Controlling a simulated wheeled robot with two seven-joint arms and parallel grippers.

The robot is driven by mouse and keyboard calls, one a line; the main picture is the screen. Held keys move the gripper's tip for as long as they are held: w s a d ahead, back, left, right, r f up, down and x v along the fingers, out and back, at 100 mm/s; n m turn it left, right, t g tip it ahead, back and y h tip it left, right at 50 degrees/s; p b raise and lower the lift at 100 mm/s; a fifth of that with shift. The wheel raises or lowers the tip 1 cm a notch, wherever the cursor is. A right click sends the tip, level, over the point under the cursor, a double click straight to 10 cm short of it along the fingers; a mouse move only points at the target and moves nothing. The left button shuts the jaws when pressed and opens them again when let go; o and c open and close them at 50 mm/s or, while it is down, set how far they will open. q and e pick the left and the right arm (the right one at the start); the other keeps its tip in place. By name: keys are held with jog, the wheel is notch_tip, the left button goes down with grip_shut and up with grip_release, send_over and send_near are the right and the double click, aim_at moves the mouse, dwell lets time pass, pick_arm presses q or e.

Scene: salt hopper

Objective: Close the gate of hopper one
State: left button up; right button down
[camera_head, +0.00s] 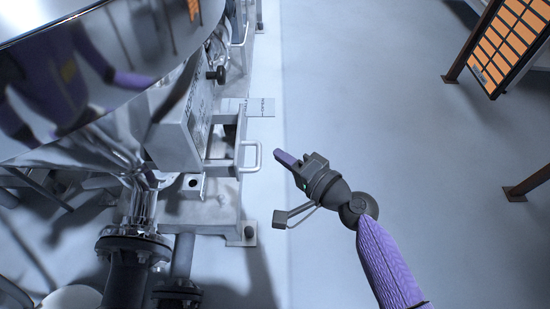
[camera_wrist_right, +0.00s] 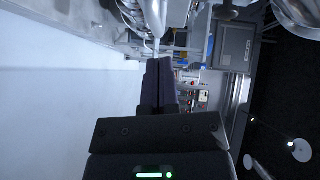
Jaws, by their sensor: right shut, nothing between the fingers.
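A large shiny steel hopper (camera_head: 95,65) fills the upper left of the head view. Below it, a metal gate frame ends in a looped handle (camera_head: 250,157) that sticks out to the right over the floor. I cannot tell how far this gate is drawn out, and I cannot read a number on it. My right gripper (camera_head: 284,158) is just right of the handle, apart from it, with its purple fingers pointing at it. The fingers (camera_wrist_right: 158,84) are together and empty in the right wrist view. My left gripper is not in view.
A second handle (camera_head: 241,34) sticks out farther back. A small labelled plate (camera_head: 262,107) juts out beyond the near handle. Flanged pipes (camera_head: 133,247) stand at lower left. An orange panelled rack (camera_head: 513,38) stands at upper right. The floor between is clear.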

aim_at(241, 151)
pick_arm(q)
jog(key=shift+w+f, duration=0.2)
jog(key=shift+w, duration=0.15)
pick_arm(e)
jog(key=shift+a+f, duration=0.15)
jog(key=shift+a, duration=0.75)
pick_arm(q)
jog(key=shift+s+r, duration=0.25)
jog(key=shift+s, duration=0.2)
pick_arm(e)
jog(key=shift+a, duration=2)
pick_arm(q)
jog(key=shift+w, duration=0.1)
